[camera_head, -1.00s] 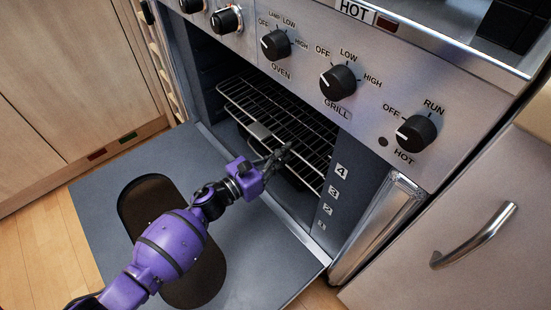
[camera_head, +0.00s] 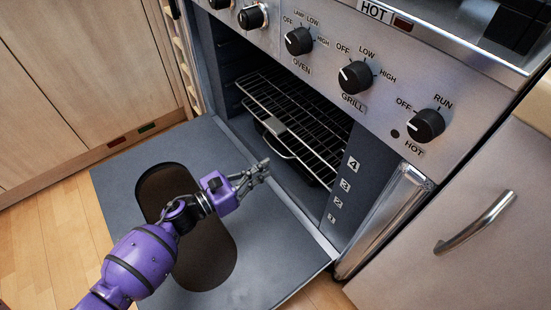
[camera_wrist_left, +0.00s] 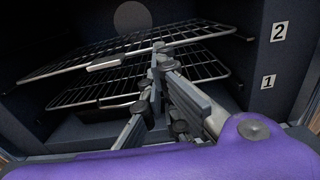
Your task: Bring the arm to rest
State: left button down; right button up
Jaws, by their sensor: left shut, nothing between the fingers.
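My left arm comes in from the lower left in the head view, purple and black. Its gripper (camera_head: 262,172) is in front of the oven opening, above the open oven door (camera_head: 120,185). The gripper is shut and empty, and it touches nothing that I can see. In the left wrist view the fingers (camera_wrist_left: 160,62) point into the oven cavity, with the wire racks beyond them. My right gripper is not in view.
Wire racks (camera_head: 300,118) sit inside the oven, one with a metal handle plate at the front. Control knobs (camera_head: 355,77) line the panel above. A cupboard with a metal handle (camera_head: 476,222) is at the right. Wooden floor (camera_head: 50,240) is free at lower left.

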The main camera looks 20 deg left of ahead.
pick_arm(q)
jog(key=shift+v, duration=0.8)
